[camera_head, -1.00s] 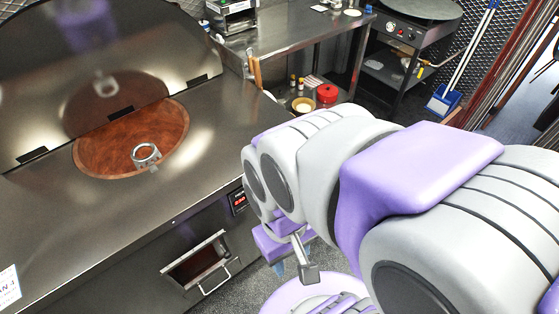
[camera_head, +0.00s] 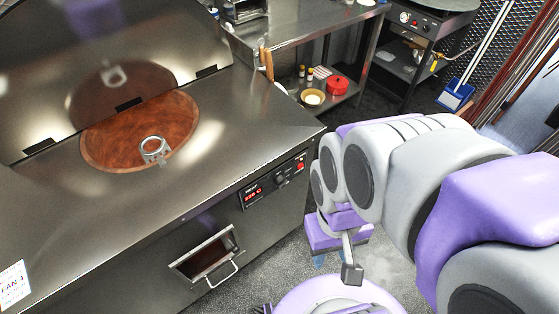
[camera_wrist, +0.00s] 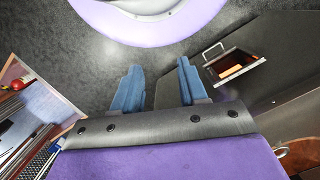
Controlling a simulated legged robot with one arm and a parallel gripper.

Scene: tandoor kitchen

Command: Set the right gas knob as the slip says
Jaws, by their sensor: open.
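A slip (camera_head: 12,285) with large print, seemingly "FAN 4", is on the tandoor counter's front at the lower left; its smaller print is unreadable. The griddle stand (camera_head: 429,29) at the back right has small knobs on its front, the right one (camera_head: 427,27) too small to read its setting. The tandoor's front panel (camera_head: 275,183) has a red display, a dark knob and a red switch. My gripper (camera_wrist: 157,80) is open and empty, its two blue fingers apart over the grey floor. It is far from the griddle stand; in the head view my arm partly hides it.
The steel tandoor counter (camera_head: 225,150) has a round opening with a metal ring (camera_head: 153,149). An open hatch with a handle (camera_head: 207,256) juts from its front. A steel table (camera_head: 300,27) with a lower shelf holds a red pot (camera_head: 337,85). A blue dustpan (camera_head: 456,95) stands at right.

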